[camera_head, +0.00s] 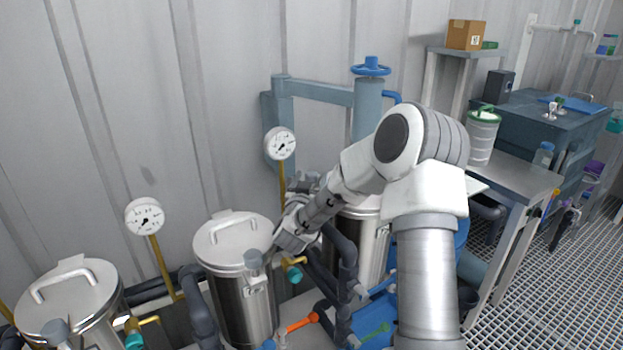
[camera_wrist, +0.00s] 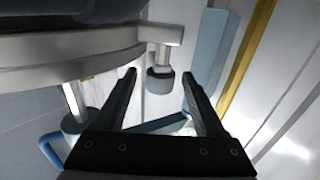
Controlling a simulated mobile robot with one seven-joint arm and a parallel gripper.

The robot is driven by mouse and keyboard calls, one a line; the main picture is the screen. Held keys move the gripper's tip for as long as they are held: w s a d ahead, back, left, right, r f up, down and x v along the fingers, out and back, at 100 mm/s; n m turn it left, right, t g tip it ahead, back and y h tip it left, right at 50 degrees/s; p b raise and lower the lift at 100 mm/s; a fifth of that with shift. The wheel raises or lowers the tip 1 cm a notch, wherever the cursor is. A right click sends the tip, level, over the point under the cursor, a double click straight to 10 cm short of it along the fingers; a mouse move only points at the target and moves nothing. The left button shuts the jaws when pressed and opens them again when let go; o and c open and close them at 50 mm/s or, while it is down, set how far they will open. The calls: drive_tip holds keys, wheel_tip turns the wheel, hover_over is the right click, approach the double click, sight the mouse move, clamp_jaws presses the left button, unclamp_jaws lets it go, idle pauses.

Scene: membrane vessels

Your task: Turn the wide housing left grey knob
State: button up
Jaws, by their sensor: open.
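In the wrist view, a dark grey knob (camera_wrist: 161,82) hangs from a pale metal bracket at the rim of a steel housing (camera_wrist: 60,55). My gripper (camera_wrist: 158,76) is open, with one black finger on each side of the knob and a visible gap on both sides. In the head view, my gripper (camera_head: 287,241) is at the right side of the lidded steel housing (camera_head: 228,290) in the middle. A grey knob (camera_head: 253,259) shows at this housing's front rim. I cannot tell whether it is the knob in the wrist view.
Another lidded housing (camera_head: 75,300) with a grey knob (camera_head: 56,329) stands at left; a third (camera_head: 362,250) is partly behind my arm. Gauges (camera_head: 145,216) (camera_head: 280,144) stand on yellow pipes. Grey pipes (camera_head: 345,265) and an orange-handled valve (camera_head: 302,323) crowd the lower middle.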

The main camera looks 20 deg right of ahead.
drive_tip(key=shift+w+d, duration=0.3)
drive_tip(key=shift+w, duration=0.15)
clamp_jaws()
